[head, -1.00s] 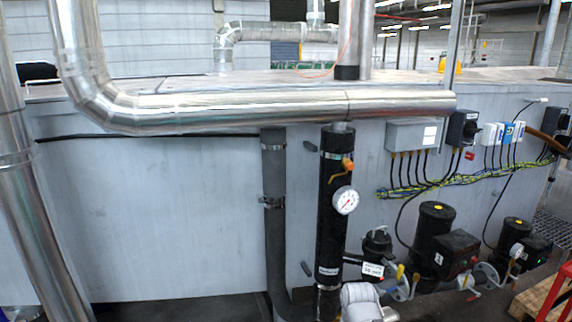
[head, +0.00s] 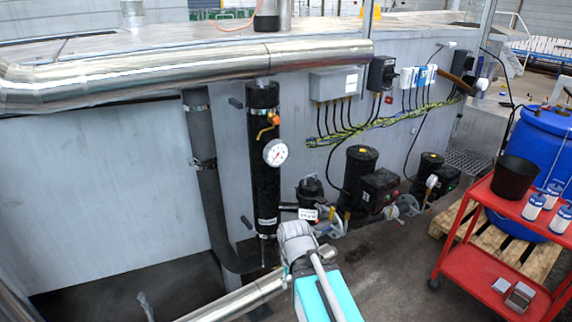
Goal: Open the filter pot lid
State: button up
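The small black filter pot (head: 310,190) stands low in front of the grey wall, right of the tall black vertical cylinder. Its dark top looks seated, but it is too small to tell how the lid is fastened. My arm (head: 300,246), grey with a turquoise panel, rises from the bottom edge and ends just below the pot in the picture. I cannot make out the fingers of my gripper, and no contact with the pot shows.
A black cylinder with a gauge (head: 276,152) and orange-handled valve stands left of the pot. Black pumps (head: 379,187) stand to the right. A red cart (head: 478,268) with a black bucket (head: 514,176) stands at far right, near a blue drum (head: 541,145). Bare floor lies between.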

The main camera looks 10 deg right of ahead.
aim_at(309, 188)
jog(key=u, duration=0.8)
jog(key=i, duration=0.45)
jog(key=z, duration=0.8)
